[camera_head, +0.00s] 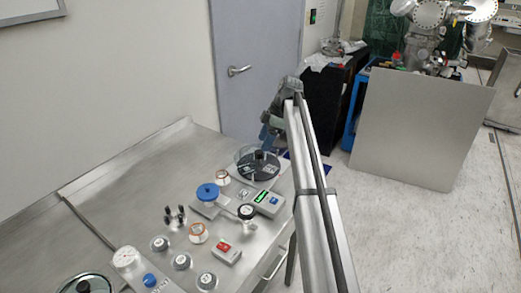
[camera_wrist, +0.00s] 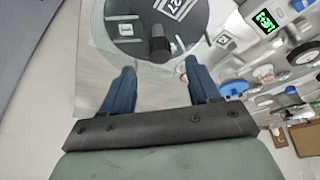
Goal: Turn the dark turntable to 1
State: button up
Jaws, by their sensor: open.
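The dark turntable (camera_head: 262,171) sits at the far right end of the steel bench, under a clear round cover or plate. It has a black upright knob (camera_head: 258,155) and pale markings. In the wrist view the dark disc (camera_wrist: 195,28) fills the top middle, with its knob (camera_wrist: 160,45) standing just ahead of my fingers. My gripper (camera_wrist: 161,68) is open and empty, with blue fingers apart and pointing at the knob. In the head view my gripper (camera_head: 266,134) is behind the turntable, partly hidden by my arm.
A box with a green display (camera_head: 265,197) stands in front of the turntable. A blue knob (camera_head: 207,191), a black handwheel (camera_head: 247,212), a red-button box (camera_head: 226,250) and several gauges crowd the bench. Bare bench lies to the left. A door is behind.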

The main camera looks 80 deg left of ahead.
aim_at(259, 151)
jog(key=shift+x, duration=2.4)
grip_shut()
